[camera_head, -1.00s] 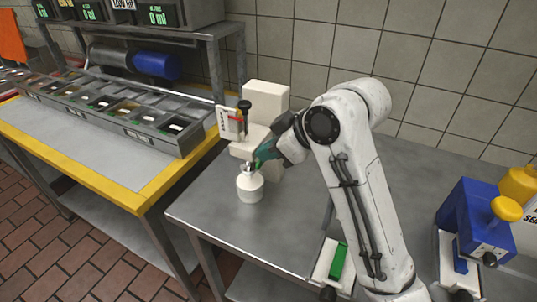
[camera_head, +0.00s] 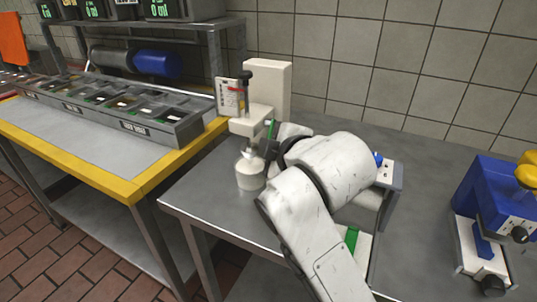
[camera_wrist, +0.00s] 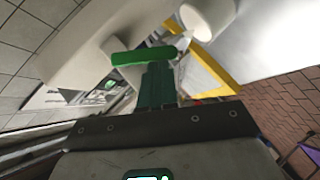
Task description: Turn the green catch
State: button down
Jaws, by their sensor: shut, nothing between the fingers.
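The green catch (camera_wrist: 145,56) is a bright green bar on the white machine, lying across the upper middle of the wrist view. In the head view a narrow green strip, apparently the catch (camera_head: 270,129), stands nearly upright at the machine's right side. My gripper (camera_wrist: 157,72) has dark teal fingers, shut and empty, with their tips right at the bar. I cannot tell whether they touch it. In the head view my wrist hides most of the fingers. The white machine (camera_head: 267,80) stands against the wall, with a white cup (camera_head: 250,176) below its nozzle.
The steel table (camera_head: 205,195) is clear left of the cup. Right of my arm stands a small white-and-grey device with a blue knob (camera_head: 379,159). A blue machine (camera_head: 488,200) stands at far right. A yellow-edged counter (camera_head: 110,180) with ingredient bins is at left.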

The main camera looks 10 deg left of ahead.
jog(key=shift+w+d+f+n+t+b, duration=0.1)
jog(key=shift+w+f+n+t+b, duration=0.1)
jog(key=shift+f+n+t+b, duration=0.6)
jog(key=shift+w+d+f+n+t+b, duration=0.15)
jog(key=shift+t+b, duration=0.35)
jog(key=shift+b, duration=0.65)
jog(key=shift+a, duration=0.15)
